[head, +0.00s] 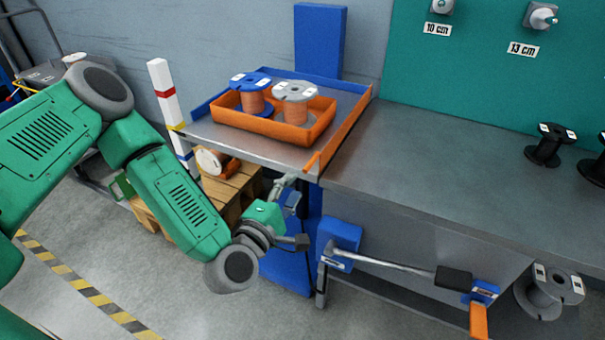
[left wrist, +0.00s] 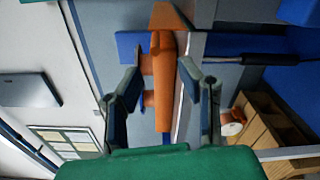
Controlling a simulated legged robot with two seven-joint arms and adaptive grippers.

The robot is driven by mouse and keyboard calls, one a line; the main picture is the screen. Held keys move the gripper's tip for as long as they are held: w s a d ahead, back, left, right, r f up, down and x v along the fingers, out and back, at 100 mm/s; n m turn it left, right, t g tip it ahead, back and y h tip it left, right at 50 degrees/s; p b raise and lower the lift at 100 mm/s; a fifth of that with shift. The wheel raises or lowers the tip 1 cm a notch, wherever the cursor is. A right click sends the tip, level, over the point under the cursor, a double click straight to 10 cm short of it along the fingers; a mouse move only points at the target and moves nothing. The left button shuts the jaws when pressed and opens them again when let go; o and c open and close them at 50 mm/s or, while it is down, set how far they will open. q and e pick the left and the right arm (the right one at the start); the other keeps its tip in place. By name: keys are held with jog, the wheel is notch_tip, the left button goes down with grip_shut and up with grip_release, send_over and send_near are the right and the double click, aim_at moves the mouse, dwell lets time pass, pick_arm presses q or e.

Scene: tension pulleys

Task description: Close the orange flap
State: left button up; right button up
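The orange flap (head: 343,130) stands upright along the right side of a raised grey tray (head: 240,145) in the head view. Its near end sticks out at the tray's front right corner. My left gripper (head: 284,184) is just below and in front of that corner. My right gripper is not in view.
An orange bin (head: 262,124) with two spools sits on the tray. A blue post (head: 321,40) stands behind.

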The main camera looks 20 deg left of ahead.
pick_arm(q)
jog(key=shift+s, duration=1.85)
